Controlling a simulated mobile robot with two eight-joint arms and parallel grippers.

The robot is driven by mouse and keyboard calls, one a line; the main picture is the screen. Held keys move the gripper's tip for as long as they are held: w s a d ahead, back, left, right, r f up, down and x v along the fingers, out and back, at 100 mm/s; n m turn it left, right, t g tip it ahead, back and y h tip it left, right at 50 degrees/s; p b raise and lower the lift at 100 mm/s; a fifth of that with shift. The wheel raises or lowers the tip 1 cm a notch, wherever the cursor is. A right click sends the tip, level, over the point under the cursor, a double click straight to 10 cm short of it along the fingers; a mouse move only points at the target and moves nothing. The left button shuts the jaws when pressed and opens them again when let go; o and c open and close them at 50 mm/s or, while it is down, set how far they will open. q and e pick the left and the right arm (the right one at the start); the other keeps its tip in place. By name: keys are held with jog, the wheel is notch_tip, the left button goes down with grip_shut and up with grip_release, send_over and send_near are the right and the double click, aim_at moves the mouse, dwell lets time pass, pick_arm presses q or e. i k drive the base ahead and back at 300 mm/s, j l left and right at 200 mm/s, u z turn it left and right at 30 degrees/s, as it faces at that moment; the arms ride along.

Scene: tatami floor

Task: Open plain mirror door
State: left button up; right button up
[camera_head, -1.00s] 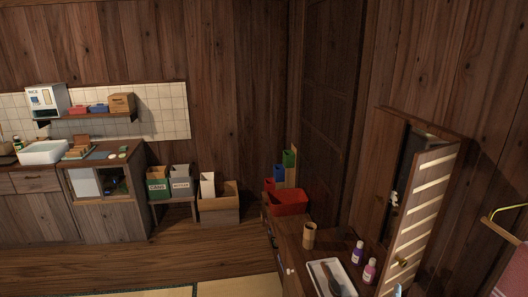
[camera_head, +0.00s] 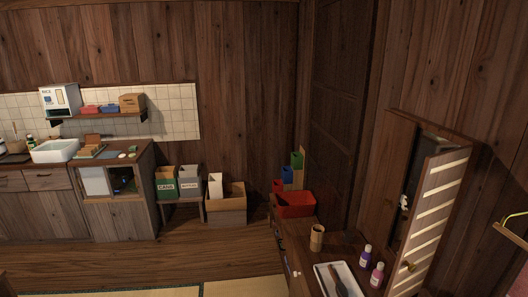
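A wooden wall cabinet (camera_head: 398,150) hangs on the right wall. A door with pale slats across it (camera_head: 440,205) stands swung out from the cabinet's right side, with a round brass knob (camera_head: 408,266) low on it. Left of it is a dark area with a small white object (camera_head: 404,202), too small to identify. A plain wood panel (camera_head: 394,160) forms the cabinet's left part. I cannot tell which surface is the plain mirror. Neither of my grippers is in view.
Below the cabinet, a counter (camera_head: 300,245) holds a red bin (camera_head: 296,204), a wooden cup (camera_head: 317,237), a white tray (camera_head: 343,270), a purple bottle (camera_head: 365,257) and a pink bottle (camera_head: 377,275). A towel bar (camera_head: 512,233) is at far right. Floor at centre left is clear.

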aim_at(397, 133)
jog(key=z, duration=1.4)
jog(key=i+j+u, duration=0.1)
jog(key=j, duration=0.25)
jog(key=i+j, duration=0.25)
jog(key=j+u, duration=0.05)
jog(key=j, duration=0.05)
